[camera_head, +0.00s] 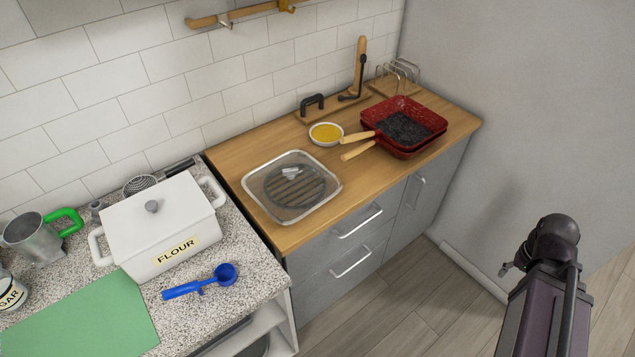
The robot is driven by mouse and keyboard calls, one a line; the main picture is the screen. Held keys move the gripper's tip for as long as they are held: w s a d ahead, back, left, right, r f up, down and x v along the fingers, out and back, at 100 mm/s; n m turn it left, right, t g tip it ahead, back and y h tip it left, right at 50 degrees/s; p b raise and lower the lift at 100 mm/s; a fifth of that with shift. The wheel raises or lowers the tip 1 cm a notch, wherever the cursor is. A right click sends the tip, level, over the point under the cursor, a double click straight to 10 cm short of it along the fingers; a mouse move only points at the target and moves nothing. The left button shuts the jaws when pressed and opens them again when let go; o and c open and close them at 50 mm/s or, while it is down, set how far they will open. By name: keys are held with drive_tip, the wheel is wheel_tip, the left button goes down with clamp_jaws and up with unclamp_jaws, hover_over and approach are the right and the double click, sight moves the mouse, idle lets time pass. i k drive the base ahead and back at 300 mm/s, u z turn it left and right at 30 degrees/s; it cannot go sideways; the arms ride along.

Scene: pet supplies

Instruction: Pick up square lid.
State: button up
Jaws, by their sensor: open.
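The square lid (257,181) looks like clear glass with a pale rim and a small grey handle (291,173) on top. It lies flat on the wooden counter, left of its middle. A dark, round, ridged shape shows through the glass; I cannot tell whether it is a separate thing under the lid. My arm rises at the lower right, over the floor, well apart from the lid. My gripper (507,268) shows only as a small grey tip left of the dark joint. It is open and holds nothing that I can see.
Red pans (441,127) with wooden handles stand at the counter's right, beside a yellow-filled bowl (326,133). A white flour box (150,230) stands on the speckled counter at left, near a blue scoop (205,283). Grey drawers face open floor (410,305).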

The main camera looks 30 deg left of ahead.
sight(287, 201)
drive_tip(key=z, duration=0.9)
drive_tip(key=k, duration=1.4)
drive_tip(key=u, duration=1.1)
drive_tip(key=i, duration=0.4)
drive_tip(key=z, duration=0.2)
